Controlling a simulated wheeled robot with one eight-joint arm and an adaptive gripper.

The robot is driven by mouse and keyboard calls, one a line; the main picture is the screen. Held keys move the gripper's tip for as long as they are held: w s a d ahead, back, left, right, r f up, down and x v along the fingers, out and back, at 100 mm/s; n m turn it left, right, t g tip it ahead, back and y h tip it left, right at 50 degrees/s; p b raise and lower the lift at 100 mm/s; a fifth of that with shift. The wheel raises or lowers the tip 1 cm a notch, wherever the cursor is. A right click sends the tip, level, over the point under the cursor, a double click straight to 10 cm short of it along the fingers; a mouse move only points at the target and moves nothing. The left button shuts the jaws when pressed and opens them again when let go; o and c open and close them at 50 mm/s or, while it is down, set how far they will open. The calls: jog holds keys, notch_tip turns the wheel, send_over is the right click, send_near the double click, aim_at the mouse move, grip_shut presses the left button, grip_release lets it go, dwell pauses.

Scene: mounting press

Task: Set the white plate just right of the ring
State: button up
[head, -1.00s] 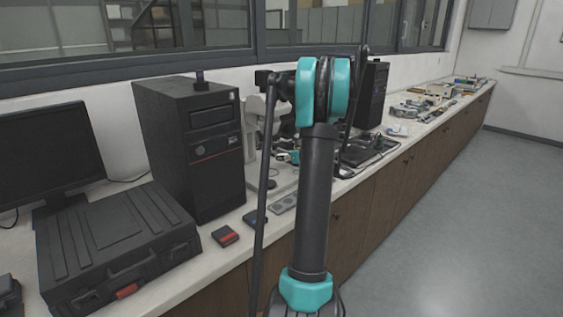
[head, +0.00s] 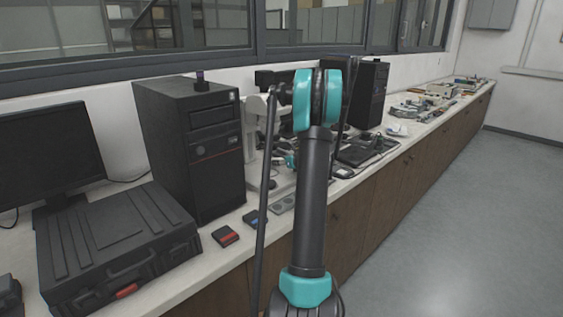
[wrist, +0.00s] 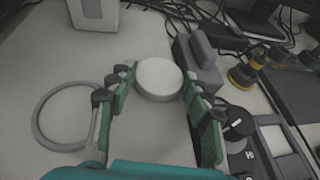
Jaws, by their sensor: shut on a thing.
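In the wrist view, the white plate (wrist: 159,76) is a small round disc between the fingertips of my gripper (wrist: 153,84). The gripper's teal pads are shut on it from both sides. I cannot tell whether its underside touches the pale surface. The ring (wrist: 36,118) is a thin grey hoop lying flat to the left of my gripper, apart from the plate. In the head view my arm covers much of this area, and neither the plate nor the ring can be made out.
A grey block (wrist: 198,62) stands close to the right of the plate. Black and yellow round parts (wrist: 242,76) and a dark device (wrist: 270,150) lie farther right. A white block-like base (wrist: 95,14) is at the back.

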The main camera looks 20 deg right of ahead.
jog(key=o, duration=1.2)
jog(key=shift+s+r, duration=0.15)
jog(key=shift+r, duration=0.05)
jog(key=v, duration=1.1)
jog(key=shift+s, duration=0.35)
